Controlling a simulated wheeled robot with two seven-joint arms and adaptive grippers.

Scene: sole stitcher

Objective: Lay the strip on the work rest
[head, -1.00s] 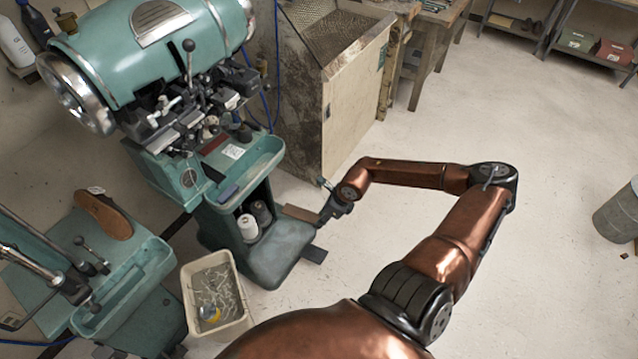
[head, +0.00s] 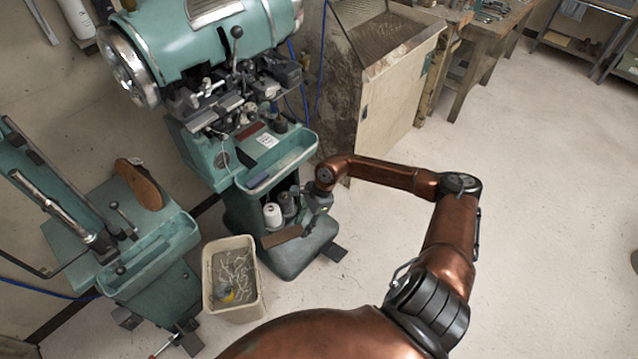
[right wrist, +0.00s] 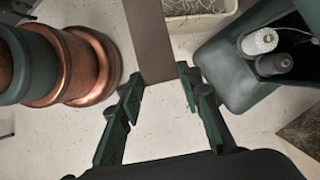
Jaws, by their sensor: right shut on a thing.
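The strip (right wrist: 150,40) is flat and brown. In the right wrist view its near end is between the fingertips of my right gripper (right wrist: 159,80), which is shut on it; the far end runs out of the top. In the head view the strip (head: 283,237) shows low in front of the green stitching machine (head: 205,155), apart from its head. My right gripper (head: 314,207) is beside the machine's column, partly hidden by my arm. I cannot clearly make out the work rest among the dark parts under the machine's head. My left gripper is not in view.
A cream bin of scraps (head: 210,300) stands left of the machine's foot. Thread spools (head: 273,216) sit in the column's opening. A second green machine (head: 160,235) holds a brown sole (head: 140,184). A cabinet (head: 395,105) stands behind. Floor on the right is clear.

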